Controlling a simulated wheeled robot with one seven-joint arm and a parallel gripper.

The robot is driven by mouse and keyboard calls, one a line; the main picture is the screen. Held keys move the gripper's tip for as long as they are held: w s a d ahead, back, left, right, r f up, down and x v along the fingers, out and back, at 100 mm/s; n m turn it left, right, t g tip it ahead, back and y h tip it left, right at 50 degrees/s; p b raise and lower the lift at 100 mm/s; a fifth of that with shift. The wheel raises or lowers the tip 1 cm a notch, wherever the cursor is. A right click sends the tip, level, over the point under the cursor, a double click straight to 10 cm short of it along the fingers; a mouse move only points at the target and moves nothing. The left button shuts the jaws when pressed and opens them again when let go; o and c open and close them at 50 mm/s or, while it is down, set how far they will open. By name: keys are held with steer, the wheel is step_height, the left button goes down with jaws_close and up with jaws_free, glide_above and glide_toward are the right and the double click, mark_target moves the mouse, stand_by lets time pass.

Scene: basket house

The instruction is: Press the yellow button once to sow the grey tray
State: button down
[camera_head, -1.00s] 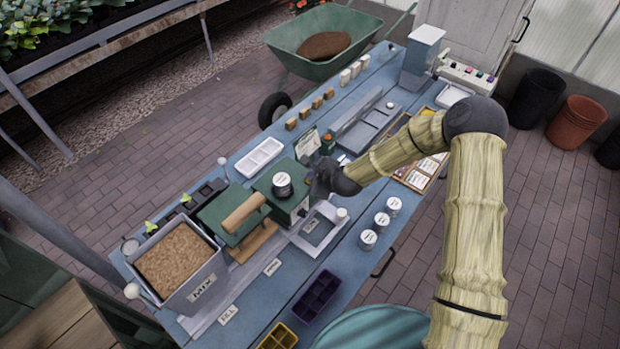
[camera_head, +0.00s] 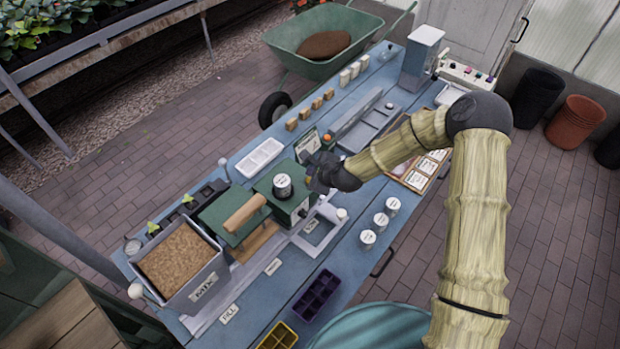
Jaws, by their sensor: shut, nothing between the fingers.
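The green seeding machine (camera_head: 288,205) stands mid-bench with a labelled jar (camera_head: 282,186) on its top. A grey frame (camera_head: 318,232) lies on the bench at its right front; I cannot tell whether the grey tray is in it. My gripper (camera_head: 314,172) is shut and empty, close to the machine's upper right side, right of the jar; contact cannot be told. I cannot make out a yellow button; my gripper and wrist cover part of the machine's right side.
A green press (camera_head: 232,222) and a bin of soil mix (camera_head: 180,262) stand to the left. Purple (camera_head: 316,296) and yellow (camera_head: 278,338) cell trays lie at the front. Several labelled tins (camera_head: 380,221) stand right of the machine. A white tray (camera_head: 260,157) lies behind it.

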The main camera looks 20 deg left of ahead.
steer(key=shift+r+p, duration=1.2)
steer(key=shift+r, duration=1.05)
steer(key=shift+d, duration=0.1)
steer(key=s+d+r+n+g+h+b, duration=0.1)
steer(key=s+d+r+n+h+b, duration=0.15)
steer(key=d+n, duration=0.55)
steer(key=s+d+r+n+g+h+b, duration=0.1)
steer(key=s+d+r+n+h+b, duration=0.2)
steer(key=d, duration=0.8)
steer(key=s+d+r+n+b, duration=0.1)
steer(key=s+d+r+n, duration=0.1)
steer(key=s+d, duration=0.4)
steer(key=s+d+r+n+g+h, duration=0.1)
steer(key=s+d+r+n, duration=0.1)
steer(key=s+d+n, duration=0.2)
steer(key=s+d, duration=0.3)
steer(key=s, duration=0.1)
steer(key=shift+d+r+b, duration=0.25)
steer(key=shift+r+b, duration=0.05)
steer(key=shift+b, duration=0.05)
steer(key=shift+h, duration=0.25)
